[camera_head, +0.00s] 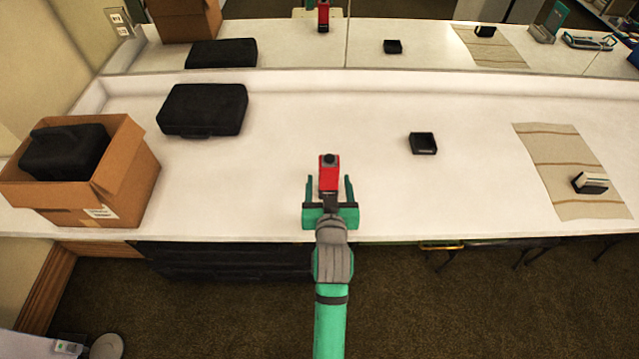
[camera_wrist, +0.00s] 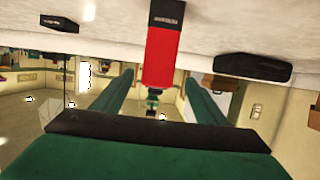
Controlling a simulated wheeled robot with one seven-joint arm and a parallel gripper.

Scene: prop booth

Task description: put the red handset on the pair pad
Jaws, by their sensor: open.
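The red handset (camera_head: 329,174) has a black part on top and stands on the white counter near its front edge. In the wrist view the handset (camera_wrist: 160,58) shows as a red block with a black end. My gripper (camera_head: 329,181) is open, with one green finger on each side of the handset. In the wrist view gaps show between the handset and both fingers. A beige striped cloth (camera_head: 560,160) lies at the right, and a small black tray-like item (camera_head: 423,143) lies right of centre. I cannot tell which of these is the pair pad.
A small black holder with white pieces (camera_head: 590,184) stands on the striped cloth. A black case (camera_head: 203,109) lies at the back left. A cardboard box (camera_head: 125,175) holding another black case stands at the left. A mirror (camera_head: 290,45) runs along the back. The counter between handset and cloth is mostly clear.

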